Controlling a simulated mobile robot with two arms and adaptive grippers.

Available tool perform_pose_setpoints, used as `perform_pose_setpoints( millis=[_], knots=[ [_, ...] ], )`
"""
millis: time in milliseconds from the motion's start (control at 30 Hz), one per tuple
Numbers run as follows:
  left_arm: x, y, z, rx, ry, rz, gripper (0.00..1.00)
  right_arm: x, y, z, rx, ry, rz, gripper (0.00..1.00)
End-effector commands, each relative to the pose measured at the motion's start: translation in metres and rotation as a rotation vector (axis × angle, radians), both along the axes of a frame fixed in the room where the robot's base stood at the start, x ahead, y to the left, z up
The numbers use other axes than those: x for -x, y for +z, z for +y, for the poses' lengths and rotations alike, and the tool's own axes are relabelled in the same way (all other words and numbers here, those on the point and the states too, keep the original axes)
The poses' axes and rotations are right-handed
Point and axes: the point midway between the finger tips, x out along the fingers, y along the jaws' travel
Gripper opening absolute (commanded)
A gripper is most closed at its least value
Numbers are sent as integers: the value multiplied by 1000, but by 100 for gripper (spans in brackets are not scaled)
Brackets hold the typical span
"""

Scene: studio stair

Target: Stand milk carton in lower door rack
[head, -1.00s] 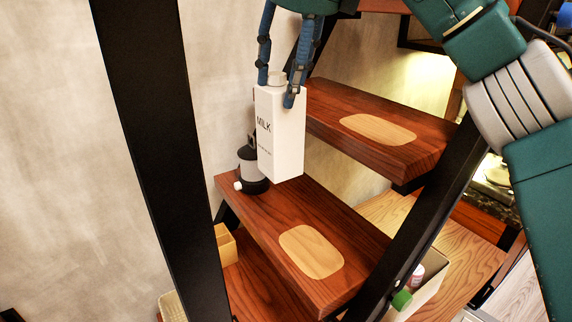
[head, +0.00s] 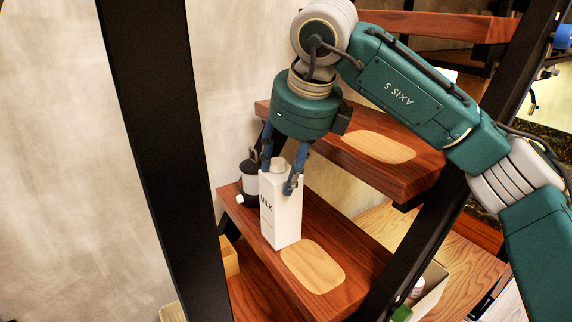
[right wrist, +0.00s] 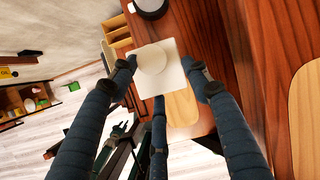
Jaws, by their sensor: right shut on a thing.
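The milk carton (head: 281,215) is a white box with a round cap and dark lettering. It is upright over a dark red stair tread (head: 318,245), its base at or just above the wood; I cannot tell if it touches. My right gripper (head: 279,178) points down and is shut on the carton near its top. The right wrist view shows the carton's top and cap (right wrist: 152,62) between the fingers (right wrist: 165,77). I cannot make out a door rack.
A dark bottle with a grey band (head: 249,185) stands just behind the carton on the tread. A pale wood inlay (head: 313,266) lies bare in front of it. Black stair beams (head: 165,160) flank the treads, and a higher tread (head: 400,180) is at right.

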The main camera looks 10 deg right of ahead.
Motion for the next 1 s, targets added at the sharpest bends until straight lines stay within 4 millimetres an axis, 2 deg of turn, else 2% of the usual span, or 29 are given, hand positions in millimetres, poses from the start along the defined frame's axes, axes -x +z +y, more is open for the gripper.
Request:
perform_pose_setpoints(
  millis=[233,267,333,367,733,767,867,1000],
  knots=[
    [4,-4,-3,4,-3,6,33,0,-2,0,-2,0,-3,0],
    [4,-4,-3,4,-3,6,33,0,-3,0,0,0,0,49],
    [5,-3,-3,3,-3,8,33,0,-2,0,0,0,0,63],
    [6,-3,-3,3,-3,8,33,0,-2,0,0,0,0,67],
    [6,2,0,0,-3,8,33,0,4,0,-1,0,-1,67],
    [6,-2,0,0,-3,8,33,1,4,0,-2,0,-3,67],
    [6,-9,1,-1,-3,8,33,6,18,-2,-2,0,-5,67],
    [6,-18,1,-2,-2,8,33,18,45,-5,-2,-1,-6,67]
  ],
)
